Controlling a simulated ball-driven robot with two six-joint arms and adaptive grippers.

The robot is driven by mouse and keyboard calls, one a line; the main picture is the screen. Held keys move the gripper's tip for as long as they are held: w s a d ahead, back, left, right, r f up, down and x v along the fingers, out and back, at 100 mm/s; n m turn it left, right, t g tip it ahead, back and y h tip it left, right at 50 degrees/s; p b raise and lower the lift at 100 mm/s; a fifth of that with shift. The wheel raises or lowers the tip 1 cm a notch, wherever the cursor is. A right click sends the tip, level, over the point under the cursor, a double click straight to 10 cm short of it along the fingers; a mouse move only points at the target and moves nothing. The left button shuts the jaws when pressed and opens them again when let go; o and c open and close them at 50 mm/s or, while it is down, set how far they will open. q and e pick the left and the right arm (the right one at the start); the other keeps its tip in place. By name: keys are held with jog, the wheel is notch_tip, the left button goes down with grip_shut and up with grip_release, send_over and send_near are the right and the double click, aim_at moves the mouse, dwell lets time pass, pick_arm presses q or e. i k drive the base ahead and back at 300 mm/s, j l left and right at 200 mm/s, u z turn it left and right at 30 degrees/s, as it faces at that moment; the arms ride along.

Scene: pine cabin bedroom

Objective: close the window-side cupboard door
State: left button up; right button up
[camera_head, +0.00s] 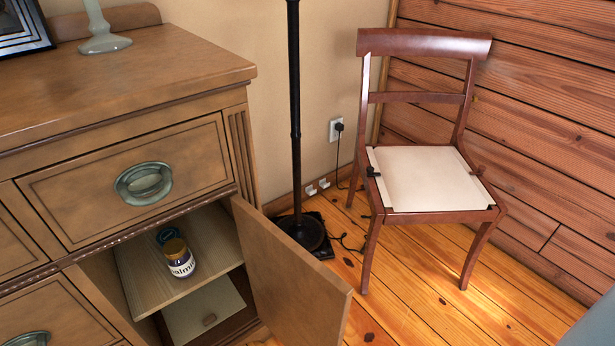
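The cupboard door (290,275) is a brown wooden panel standing wide open at the right side of the wooden dresser (120,110). It swings out from its hinges near the dresser's right front corner. Neither of my grippers shows in this view.
A reddish wooden chair (425,42) with a cream seat stands to the right of the door. A black lamp pole (295,110) on a round base (302,232) stands behind the door, with a cord on the floor. Wooden floor (430,290) in front of the chair is clear.

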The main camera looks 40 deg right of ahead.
aim_at(302, 301)
jog(key=l+u, duration=0.15)
jog(key=l, duration=0.3)
jog(key=k+l+u, duration=0.15)
jog(key=l, duration=0.25)
jog(key=k+l+u, duration=0.15)
jog(key=l, duration=0.3)
jog(key=k+l+u, duration=0.15)
jog(key=l, duration=0.25)
jog(key=k+l+u, duration=0.15)
jog(key=l, duration=0.25)
jog(key=i, duration=0.05)
